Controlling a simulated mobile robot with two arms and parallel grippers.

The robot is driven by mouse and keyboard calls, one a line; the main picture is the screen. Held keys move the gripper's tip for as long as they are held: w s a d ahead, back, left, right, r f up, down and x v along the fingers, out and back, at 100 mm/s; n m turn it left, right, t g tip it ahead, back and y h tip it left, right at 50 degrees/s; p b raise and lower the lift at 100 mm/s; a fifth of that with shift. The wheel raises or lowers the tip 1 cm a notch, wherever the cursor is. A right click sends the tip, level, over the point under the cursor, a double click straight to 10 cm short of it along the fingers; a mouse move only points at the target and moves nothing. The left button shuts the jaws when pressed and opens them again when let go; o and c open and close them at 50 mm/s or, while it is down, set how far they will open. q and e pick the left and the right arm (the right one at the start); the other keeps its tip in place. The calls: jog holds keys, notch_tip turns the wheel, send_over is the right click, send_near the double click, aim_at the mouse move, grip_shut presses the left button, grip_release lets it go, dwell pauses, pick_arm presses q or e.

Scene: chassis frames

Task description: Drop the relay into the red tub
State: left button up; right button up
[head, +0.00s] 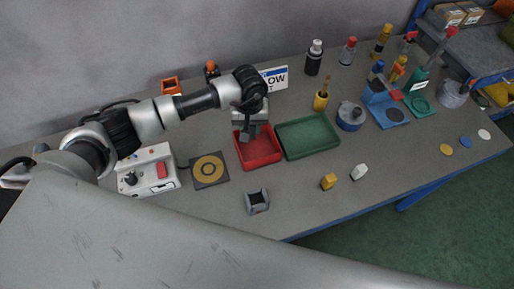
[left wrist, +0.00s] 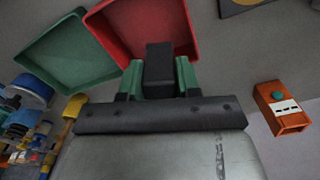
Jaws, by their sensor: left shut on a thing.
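The red tub (head: 262,154) stands on the bench left of the green tray and looks empty. My left gripper (head: 248,132) points down over its back left part in the head view. In the left wrist view, the green fingers of my left gripper (left wrist: 160,78) are shut on a dark block, the relay (left wrist: 159,60). The relay shows in front of the inside of the red tub (left wrist: 128,28). How far it is above the tub floor is hard to tell. My right gripper is not in view.
The green tray (head: 309,138) adjoins the tub's right side. A disc plate (head: 209,170) and a white control box (head: 148,171) lie to the left.

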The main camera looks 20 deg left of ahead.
pick_arm(q)
jog(key=o, duration=1)
jog(key=shift+r, duration=0.1)
notch_tip(320, 180, up, 9)
jog(key=b, duration=0.3)
jog(key=shift+r+b, duration=0.2)
jog(key=shift+b, duration=0.1)
jog(key=shift+r, duration=0.65)
jog(key=shift+s+f, duration=0.1)
